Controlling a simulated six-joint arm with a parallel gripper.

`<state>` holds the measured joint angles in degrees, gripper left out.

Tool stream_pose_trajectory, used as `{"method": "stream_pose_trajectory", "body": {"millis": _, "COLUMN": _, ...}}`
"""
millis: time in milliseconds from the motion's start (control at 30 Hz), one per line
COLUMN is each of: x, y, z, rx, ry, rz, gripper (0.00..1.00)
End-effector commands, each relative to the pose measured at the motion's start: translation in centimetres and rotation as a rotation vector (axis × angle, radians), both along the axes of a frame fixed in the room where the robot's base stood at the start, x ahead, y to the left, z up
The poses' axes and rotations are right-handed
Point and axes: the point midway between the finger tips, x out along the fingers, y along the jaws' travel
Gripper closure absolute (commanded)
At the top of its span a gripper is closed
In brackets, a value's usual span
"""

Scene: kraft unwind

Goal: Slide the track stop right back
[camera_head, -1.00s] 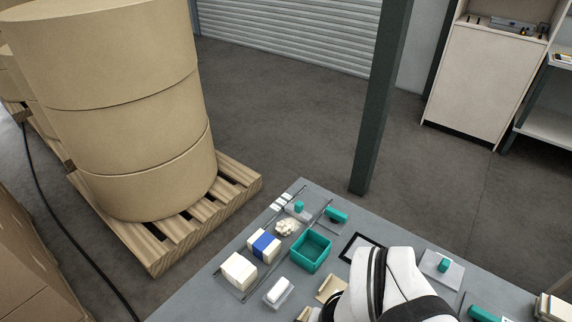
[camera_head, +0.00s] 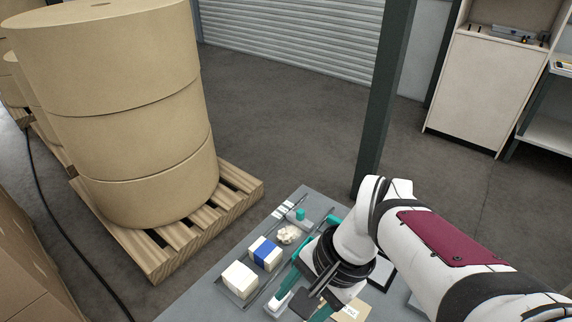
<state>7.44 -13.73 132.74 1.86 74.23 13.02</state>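No part is labelled as the track stop. A grey piece with a small teal block (camera_head: 300,214) sits at the far end of the grey table, beside thin dark rails; I cannot tell whether it is the stop. Another teal piece (camera_head: 334,221) lies just right of it, partly hidden by my arm. My gripper (camera_head: 298,305) points down over the near part of the table. Its two teal fingers stand apart, with the left one over or beside a white block (camera_head: 272,304). I see nothing held. The fingertips' height and contact are unclear.
A cream block with a blue band (camera_head: 265,253), a plain cream block (camera_head: 240,279) and a pale lumpy thing (camera_head: 288,234) stand left of my gripper. My arm hides much of the table's right side. A dark post (camera_head: 383,110) rises behind the table.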

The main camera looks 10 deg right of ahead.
Motion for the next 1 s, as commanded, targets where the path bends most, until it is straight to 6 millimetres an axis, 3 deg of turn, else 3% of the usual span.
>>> {"method": "stream_pose_trajectory", "body": {"millis": 33, "x": 4.7, "y": -0.7, "z": -0.3, "rx": 0.079, "ry": 0.036, "rz": -0.186, "gripper": 0.43}}
{"method": "stream_pose_trajectory", "body": {"millis": 133, "x": 14.7, "y": -3.9, "z": -2.0, "rx": 0.259, "ry": 0.094, "rz": -0.602, "gripper": 0.43}}
{"method": "stream_pose_trajectory", "body": {"millis": 200, "x": 20.2, "y": -7.1, "z": -4.1, "rx": 0.374, "ry": 0.135, "rz": -0.859, "gripper": 0.43}}
{"method": "stream_pose_trajectory", "body": {"millis": 300, "x": 25.2, "y": -11.5, "z": -7.1, "rx": 0.500, "ry": 0.181, "rz": -1.132, "gripper": 0.43}}
{"method": "stream_pose_trajectory", "body": {"millis": 400, "x": 27.5, "y": -14.0, "z": -9.0, "rx": 0.572, "ry": 0.207, "rz": -1.277, "gripper": 0.43}}
{"method": "stream_pose_trajectory", "body": {"millis": 500, "x": 28.4, "y": -14.4, "z": -10.0, "rx": 0.593, "ry": 0.215, "rz": -1.317, "gripper": 0.43}}
{"method": "stream_pose_trajectory", "body": {"millis": 1000, "x": 34.6, "y": -7.8, "z": -18.9, "rx": 0.590, "ry": 0.217, "rz": -1.312, "gripper": 0.43}}
